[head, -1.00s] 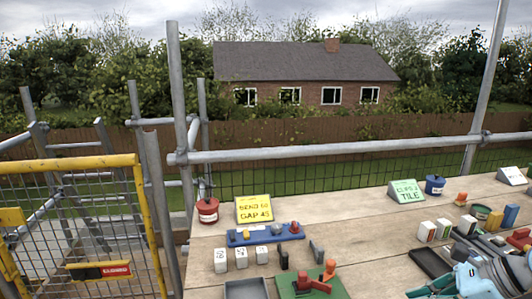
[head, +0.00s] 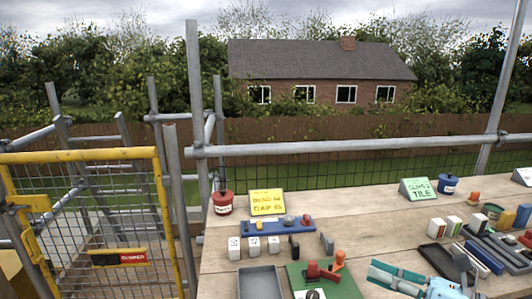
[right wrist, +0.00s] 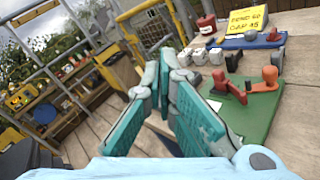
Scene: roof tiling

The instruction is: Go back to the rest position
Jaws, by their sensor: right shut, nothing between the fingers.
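My right gripper (head: 376,275), with teal finger pads, is at the lower right of the head view, over the near part of the wooden bench (head: 352,212). In the right wrist view its fingers (right wrist: 172,62) come together at the tips with nothing between them. The green board (head: 346,288) with a red clamp-like piece (head: 318,271) and an orange knob lies left of it in the head view. My left gripper is not in view.
A grey tray (head: 258,285), white blocks (head: 234,248) and a blue rack (head: 262,230) stand on the bench's left. Several small items and dark trays (head: 437,257) crowd its right. A yellow mesh gate (head: 85,155) and scaffold rail (head: 330,146) border it.

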